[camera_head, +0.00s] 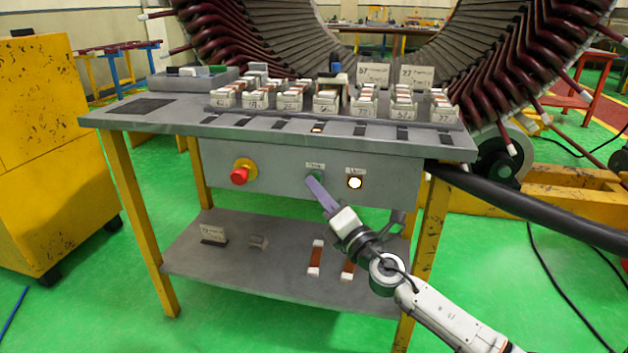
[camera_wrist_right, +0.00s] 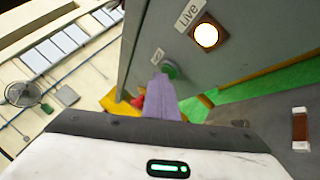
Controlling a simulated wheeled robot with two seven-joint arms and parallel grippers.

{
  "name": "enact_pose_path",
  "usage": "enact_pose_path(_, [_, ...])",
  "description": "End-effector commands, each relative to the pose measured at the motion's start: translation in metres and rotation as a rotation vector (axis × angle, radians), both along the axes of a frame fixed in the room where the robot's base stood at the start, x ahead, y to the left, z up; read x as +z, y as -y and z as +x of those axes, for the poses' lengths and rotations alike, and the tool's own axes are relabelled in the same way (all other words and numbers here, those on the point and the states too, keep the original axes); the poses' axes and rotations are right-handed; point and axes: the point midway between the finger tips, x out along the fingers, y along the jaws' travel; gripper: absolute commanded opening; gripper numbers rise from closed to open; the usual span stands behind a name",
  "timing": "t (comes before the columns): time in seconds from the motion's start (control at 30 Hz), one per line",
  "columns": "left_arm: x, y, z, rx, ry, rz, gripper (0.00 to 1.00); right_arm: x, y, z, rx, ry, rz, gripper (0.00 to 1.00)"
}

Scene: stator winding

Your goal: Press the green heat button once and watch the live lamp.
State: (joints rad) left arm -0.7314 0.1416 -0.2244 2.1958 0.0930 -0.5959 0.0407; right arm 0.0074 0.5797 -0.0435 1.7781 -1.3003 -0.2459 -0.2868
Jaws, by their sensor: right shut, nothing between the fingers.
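The green heat button (camera_head: 316,176) sits on the grey front panel of the workbench, and it also shows in the right wrist view (camera_wrist_right: 169,70). My right gripper (camera_head: 310,181) is shut and empty, its purple fingertips at the green button. They seem to touch it, but how far the button is pressed cannot be told. The live lamp (camera_head: 355,183) is to the right of the button and glows bright white. In the right wrist view the lamp (camera_wrist_right: 206,36) is also lit, beside a "Live" label (camera_wrist_right: 187,12). My left gripper is not in view.
A red emergency knob (camera_head: 240,175) on a yellow base sits left on the same panel. The bench top (camera_head: 180,122) carries several labelled holders with bars. The lower shelf (camera_head: 200,265) holds a few bars and a label. A large stator (camera_head: 330,70) stands behind.

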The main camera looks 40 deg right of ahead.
Motion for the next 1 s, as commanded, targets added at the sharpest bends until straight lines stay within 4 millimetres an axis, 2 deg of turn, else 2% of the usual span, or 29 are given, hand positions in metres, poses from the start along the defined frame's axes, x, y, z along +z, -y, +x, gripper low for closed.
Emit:
enact_pose_path(0.27, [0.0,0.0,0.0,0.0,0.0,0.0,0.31,0.001,0.001,-0.001,-0.004,0.001,0.001,0.0])
enact_pose_path(1.0, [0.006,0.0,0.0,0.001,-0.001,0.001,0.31,0.0,-0.017,-0.015,0.001,-0.001,0.001,0.0])
